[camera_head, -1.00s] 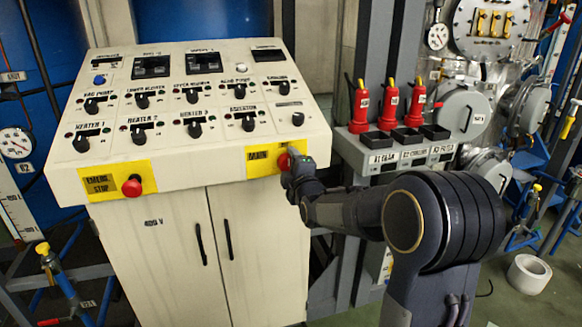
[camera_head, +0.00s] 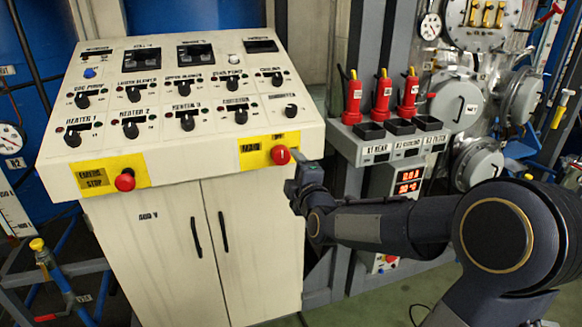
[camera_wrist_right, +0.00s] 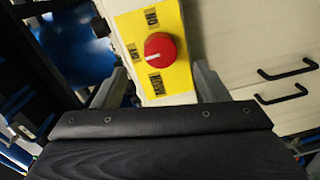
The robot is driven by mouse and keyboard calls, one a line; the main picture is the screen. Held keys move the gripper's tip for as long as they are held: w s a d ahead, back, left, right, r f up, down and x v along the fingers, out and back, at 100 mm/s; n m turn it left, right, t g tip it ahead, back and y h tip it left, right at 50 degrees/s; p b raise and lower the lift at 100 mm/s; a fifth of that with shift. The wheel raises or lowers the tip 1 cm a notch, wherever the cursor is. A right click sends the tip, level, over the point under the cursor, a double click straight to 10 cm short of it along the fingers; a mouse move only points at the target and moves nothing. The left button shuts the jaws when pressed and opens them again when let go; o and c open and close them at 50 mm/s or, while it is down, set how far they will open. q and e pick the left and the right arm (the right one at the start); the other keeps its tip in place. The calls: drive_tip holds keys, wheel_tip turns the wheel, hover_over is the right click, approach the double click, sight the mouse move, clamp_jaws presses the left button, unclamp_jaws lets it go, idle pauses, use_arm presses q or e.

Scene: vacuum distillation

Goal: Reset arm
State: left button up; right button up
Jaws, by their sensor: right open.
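My right gripper (camera_head: 292,184) is in front of the control panel's right front edge, just below and right of the red main switch knob (camera_head: 280,155) on its yellow plate. In the right wrist view the red knob (camera_wrist_right: 160,50) with a white line sits beyond and between the two spread fingers (camera_wrist_right: 165,92). The right gripper is open and empty, apart from the knob. My right arm comes in from the right. My left gripper is not in view.
The cream control cabinet (camera_head: 160,230) carries several black knobs and a red emergency stop button (camera_head: 124,180) at front left. Right of it, a grey rack holds red bottles (camera_head: 382,97) above black trays. Metal vessels (camera_head: 455,105) stand at the far right. Floor shows at lower right.

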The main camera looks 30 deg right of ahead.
idle(0.4)
drive_tip(key=s+a+f+m+g+y, duration=0.2)
drive_tip(key=s+a+m, duration=0.3)
drive_tip(key=s, duration=0.5)
drive_tip(key=s+a+f+m+g+y+p, duration=0.1)
drive_tip(key=s+a+f+m+g+y, duration=0.2)
drive_tip(key=s, duration=0.7)
drive_tip(key=s+a+f+m+g+y, duration=0.3)
drive_tip(key=s+a+f+m+g, duration=0.2)
drive_tip(key=s, duration=0.5)
drive_tip(key=shift+a+m+g+p, duration=0.35)
drive_tip(key=shift+a+m+g, duration=0.35)
drive_tip(key=shift+a+m, duration=0.4)
drive_tip(key=shift+a, duration=0.1)
